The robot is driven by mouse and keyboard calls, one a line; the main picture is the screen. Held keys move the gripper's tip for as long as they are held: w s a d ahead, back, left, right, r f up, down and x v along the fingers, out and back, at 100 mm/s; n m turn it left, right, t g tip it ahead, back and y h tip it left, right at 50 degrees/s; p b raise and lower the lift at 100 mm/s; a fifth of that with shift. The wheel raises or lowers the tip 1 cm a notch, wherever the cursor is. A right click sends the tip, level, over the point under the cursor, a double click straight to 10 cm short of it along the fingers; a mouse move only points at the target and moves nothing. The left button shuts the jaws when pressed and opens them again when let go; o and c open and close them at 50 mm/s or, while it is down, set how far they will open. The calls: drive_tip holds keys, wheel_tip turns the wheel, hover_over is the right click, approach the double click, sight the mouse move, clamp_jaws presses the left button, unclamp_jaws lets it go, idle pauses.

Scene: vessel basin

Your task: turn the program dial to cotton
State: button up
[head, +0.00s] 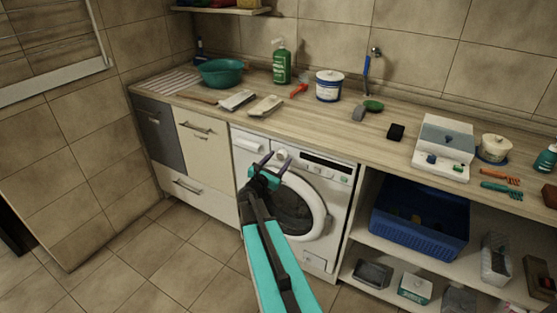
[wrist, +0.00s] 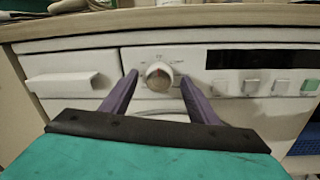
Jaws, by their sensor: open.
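Small labels sit around the dial, too small to read. In the head view the dial (head: 281,155) shows just beyond my fingertips. My gripper (head: 268,160) is open, its two purple fingers pointing at the panel. In the wrist view my gripper (wrist: 158,80) has one finger on each side of the dial, with gaps between them and the knob. I cannot tell whether the fingertips reach the dial's depth.
The detergent drawer (wrist: 62,86) is left of the dial. A dark display (wrist: 265,60) and several buttons are to its right. The wooden countertop (head: 325,125) overhangs the panel, with bottles and tools on it. The round door (head: 296,205) lies below. A blue crate (head: 421,222) is on the shelf.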

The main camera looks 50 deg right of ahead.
idle(0.3)
drive_tip(key=c, duration=1.1)
drive_tip(key=shift+o, duration=0.2)
drive_tip(key=m+b, duration=0.1)
drive_tip(key=b, duration=0.2)
drive_tip(key=shift+f+b, duration=0.25)
drive_tip(key=shift+b, duration=0.1)
drive_tip(key=shift+m+b, duration=0.3)
drive_tip(key=shift+b, duration=0.15)
drive_tip(key=m+b, duration=0.2)
drive_tip(key=b, duration=0.3)
drive_tip(key=shift+m+b, duration=0.3)
drive_tip(key=m+b, duration=0.3)
drive_tip(key=b, duration=0.3)
drive_tip(key=shift+m+h+b, duration=0.3)
drive_tip(key=shift+m+b, duration=0.2)
drive_tip(key=shift+b, duration=0.3)
drive_tip(key=shift+d+r+m+b, duration=0.1)
drive_tip(key=shift+r+m+b, duration=0.1)
drive_tip(key=shift+m+b, duration=0.35)
